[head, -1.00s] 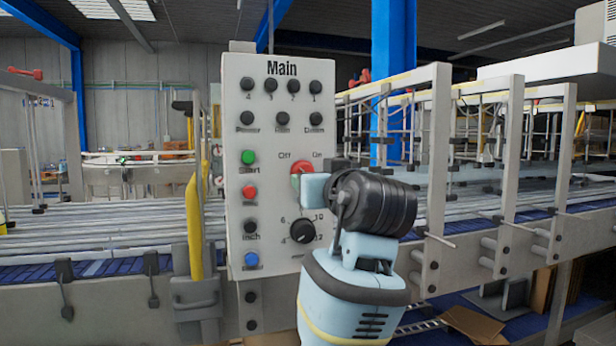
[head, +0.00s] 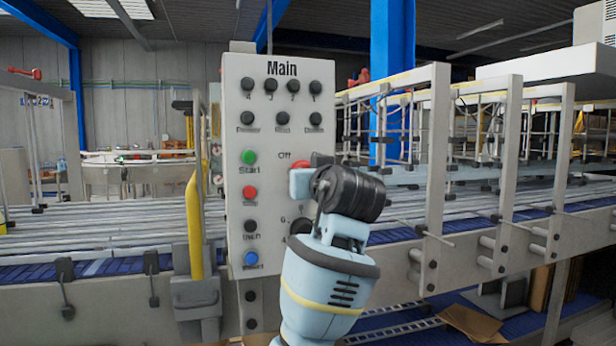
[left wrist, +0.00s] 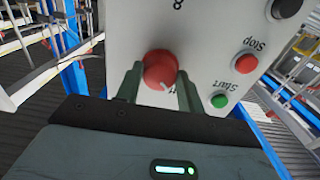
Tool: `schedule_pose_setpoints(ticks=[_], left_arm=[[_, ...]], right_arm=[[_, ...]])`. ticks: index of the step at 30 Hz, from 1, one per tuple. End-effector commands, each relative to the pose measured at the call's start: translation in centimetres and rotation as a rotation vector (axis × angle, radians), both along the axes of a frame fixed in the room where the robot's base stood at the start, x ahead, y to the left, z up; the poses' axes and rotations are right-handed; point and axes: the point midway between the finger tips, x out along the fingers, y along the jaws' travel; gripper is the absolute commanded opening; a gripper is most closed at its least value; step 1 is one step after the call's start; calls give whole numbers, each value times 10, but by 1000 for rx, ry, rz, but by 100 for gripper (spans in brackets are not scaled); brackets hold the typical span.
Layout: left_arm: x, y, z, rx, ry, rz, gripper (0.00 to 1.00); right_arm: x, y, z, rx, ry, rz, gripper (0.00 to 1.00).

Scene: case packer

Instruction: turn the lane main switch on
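The main switch is a red rotary knob (head: 299,164) on the grey panel titled Main (head: 238,90), under the Off label; the On label is hidden by my arm. In the left wrist view the knob (left wrist: 160,70) sits between the two fingers of my left gripper (left wrist: 160,85). The fingers are spread, one on each side; I see no clear grip on the knob. The knob's white mark points down and slightly right in that view, towards a partly hidden label ending in "ff". In the head view the gripper's fingers are mostly hidden. My right gripper is not in view.
Green Start (head: 249,157), red Stop (head: 250,192) and other buttons lie left of the knob. A dark dial (head: 300,227) below is partly covered by my arm. A yellow post (head: 195,225) stands left of the panel; conveyor frames (head: 436,160) stand to the right.

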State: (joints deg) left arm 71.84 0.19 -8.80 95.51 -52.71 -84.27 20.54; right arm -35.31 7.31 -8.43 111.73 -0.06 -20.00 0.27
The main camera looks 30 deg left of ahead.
Motion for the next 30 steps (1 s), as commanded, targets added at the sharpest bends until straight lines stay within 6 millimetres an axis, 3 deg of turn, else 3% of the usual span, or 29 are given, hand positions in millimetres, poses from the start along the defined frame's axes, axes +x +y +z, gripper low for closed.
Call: schedule_pose_setpoints(ticks=[4,17,30], left_arm=[[0,0,0,0,0,1,15],[0,0,0,63,77,1,15],[-1,1,0,309,366,1,15]], right_arm=[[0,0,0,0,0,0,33],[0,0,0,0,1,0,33],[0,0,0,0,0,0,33]])
